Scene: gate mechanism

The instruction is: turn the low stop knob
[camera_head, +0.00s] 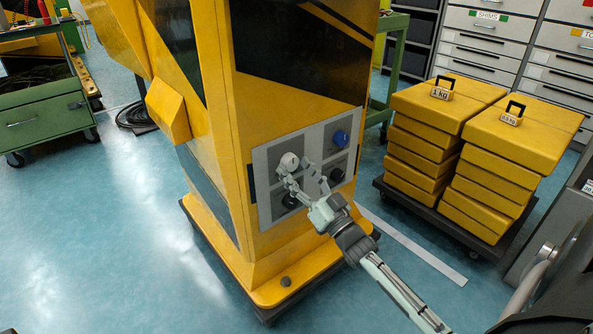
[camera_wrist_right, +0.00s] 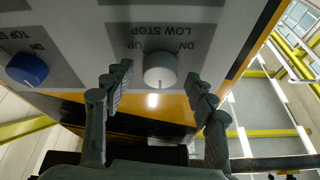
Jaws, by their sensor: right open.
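The low stop knob is a round white knob (camera_head: 289,162) on the grey panel (camera_head: 262,163) of the yellow machine. In the right wrist view the knob (camera_wrist_right: 160,70) sits under upside-down lettering that reads LOW STOP, with UP and DN. My right gripper (camera_head: 301,172) is open at the panel. In the right wrist view its fingers (camera_wrist_right: 161,87) stand on either side of the white knob, with a gap on both sides. I cannot tell how far the fingertips are from the panel. My left gripper is not in view.
A blue knob (camera_head: 340,138) is at the panel's upper right, with a black knob (camera_head: 337,175) below it. Another black knob (camera_head: 290,200) is close under my right fingers. Yellow weight boxes (camera_head: 430,120) stand on a dolly to the right. Blue floor (camera_head: 110,230) is clear at left.

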